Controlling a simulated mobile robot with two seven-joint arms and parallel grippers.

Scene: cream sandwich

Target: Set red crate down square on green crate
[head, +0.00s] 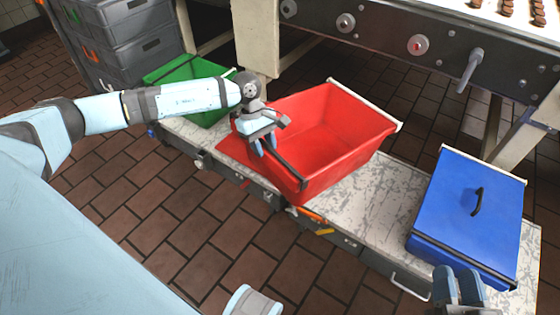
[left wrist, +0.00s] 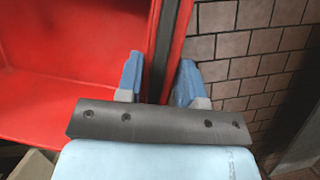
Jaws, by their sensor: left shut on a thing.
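The red crate (head: 352,118) is open-topped and looks empty. It is over the middle of the pale bench and turned at an angle to it; I cannot tell whether it touches the bench. My left gripper (head: 264,144) is shut on its near left wall. In the left wrist view, the crate wall (left wrist: 165,50) runs between the two blue fingers (left wrist: 158,82). The green crate (head: 188,72) stands at the bench's far left end, partly hidden behind my left arm. My right gripper (head: 460,287) shows at the bottom right, near the blue crate; its finger gap is unclear.
A blue crate (head: 470,208) with a black handle stands on the bench (head: 375,205) at the right. Grey drawers (head: 128,40) stand at the back left. A machine with knobs (head: 418,45) runs behind the bench. Brown floor tiles (head: 180,215) are clear in front.

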